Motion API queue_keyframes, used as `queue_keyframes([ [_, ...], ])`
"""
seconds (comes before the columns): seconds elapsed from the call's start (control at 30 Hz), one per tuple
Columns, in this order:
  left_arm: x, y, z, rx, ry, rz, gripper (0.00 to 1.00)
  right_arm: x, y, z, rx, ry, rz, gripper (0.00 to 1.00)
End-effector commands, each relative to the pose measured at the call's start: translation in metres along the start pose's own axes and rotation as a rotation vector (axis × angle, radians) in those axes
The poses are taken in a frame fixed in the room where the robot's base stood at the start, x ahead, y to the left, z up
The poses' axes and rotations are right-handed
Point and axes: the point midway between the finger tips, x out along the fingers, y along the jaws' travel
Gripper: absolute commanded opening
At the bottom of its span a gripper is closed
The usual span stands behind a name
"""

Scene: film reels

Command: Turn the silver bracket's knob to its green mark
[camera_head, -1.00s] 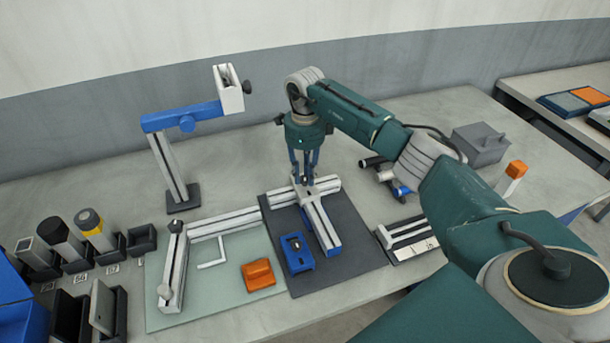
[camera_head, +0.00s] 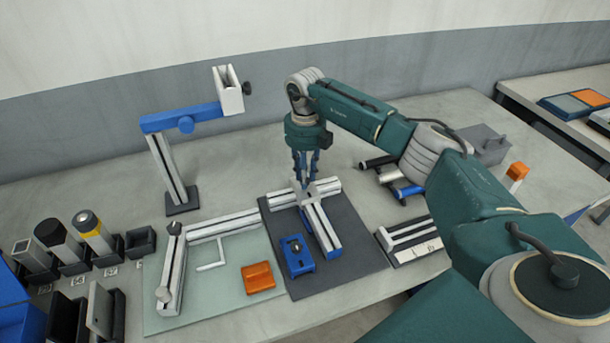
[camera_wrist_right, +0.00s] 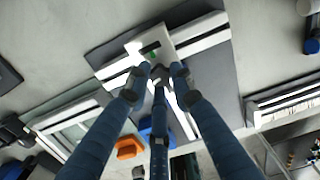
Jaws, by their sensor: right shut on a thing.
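The silver bracket (camera_head: 322,225), a T of pale slotted bars, lies on a dark mat (camera_head: 360,262) in the head view. It also shows in the right wrist view (camera_wrist_right: 196,38). My right gripper (camera_head: 304,181) points down over the joint of the T. In the right wrist view its fingers (camera_wrist_right: 160,74) are drawn together there, shut on the knob, which they mostly hide. A small green mark (camera_wrist_right: 152,48) shows on the bracket's pale plate just beyond the fingertips. I cannot make out the knob's pointing direction. My left gripper is not in view.
A blue block (camera_head: 298,256) lies on the mat beside the bracket's stem. An orange block (camera_head: 257,277) and another pale frame (camera_head: 172,270) are on the green-tinted plate at left. A post with a blue arm (camera_head: 180,118) stands behind. Rollers and a grey box are at right.

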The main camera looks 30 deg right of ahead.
Motion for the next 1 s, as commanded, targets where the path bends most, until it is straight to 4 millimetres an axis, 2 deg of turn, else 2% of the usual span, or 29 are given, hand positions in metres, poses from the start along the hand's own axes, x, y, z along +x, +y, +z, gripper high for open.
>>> queue_keyframes([
  [1.0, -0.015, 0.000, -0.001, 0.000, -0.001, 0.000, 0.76, -0.002, -0.001, 0.000, 0.967, 0.000, 0.000, 0.00],
])
